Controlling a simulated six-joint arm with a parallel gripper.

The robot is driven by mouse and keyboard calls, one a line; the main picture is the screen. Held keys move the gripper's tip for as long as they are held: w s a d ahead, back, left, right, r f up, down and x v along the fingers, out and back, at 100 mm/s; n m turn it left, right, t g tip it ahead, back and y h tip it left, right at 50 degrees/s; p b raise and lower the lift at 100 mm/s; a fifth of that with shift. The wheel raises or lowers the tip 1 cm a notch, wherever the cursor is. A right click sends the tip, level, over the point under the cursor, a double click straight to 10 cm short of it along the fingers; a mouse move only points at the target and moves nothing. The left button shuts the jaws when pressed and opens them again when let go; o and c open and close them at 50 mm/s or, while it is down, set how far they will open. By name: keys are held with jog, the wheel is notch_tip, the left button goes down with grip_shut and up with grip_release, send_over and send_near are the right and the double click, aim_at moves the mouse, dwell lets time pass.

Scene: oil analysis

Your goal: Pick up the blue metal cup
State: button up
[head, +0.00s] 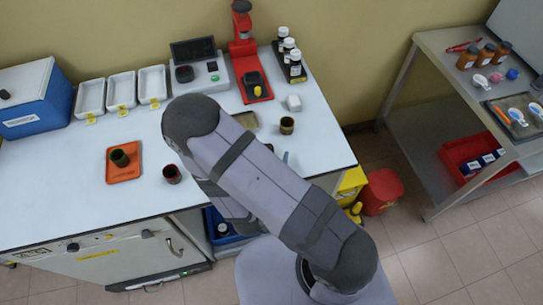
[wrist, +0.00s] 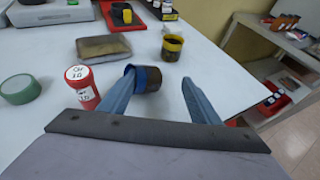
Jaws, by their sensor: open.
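The blue metal cup (wrist: 153,80) shows in the wrist view as a small cup with a blue rim and dark brown contents or body. The right finger is apart from the cup, with a gap between. In the head view my arm hides the cup.
A yellow-rimmed cup (wrist: 172,46) stands just behind. A red labelled container (wrist: 82,88) and a green round item (wrist: 20,89) are to the left. A shallow brown-filled tray (wrist: 104,48) lies farther back. The table edge is close on the right.

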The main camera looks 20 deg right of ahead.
aim_at(273, 150)
jog(key=x, duration=0.1)
jog(key=p+x, duration=0.2)
jog(key=shift+w+d+r, duration=0.15)
jog(key=shift+w, duration=0.1)
jog(key=shift+x, duration=0.8)
jog(key=shift+c, duration=0.6)
grip_shut()
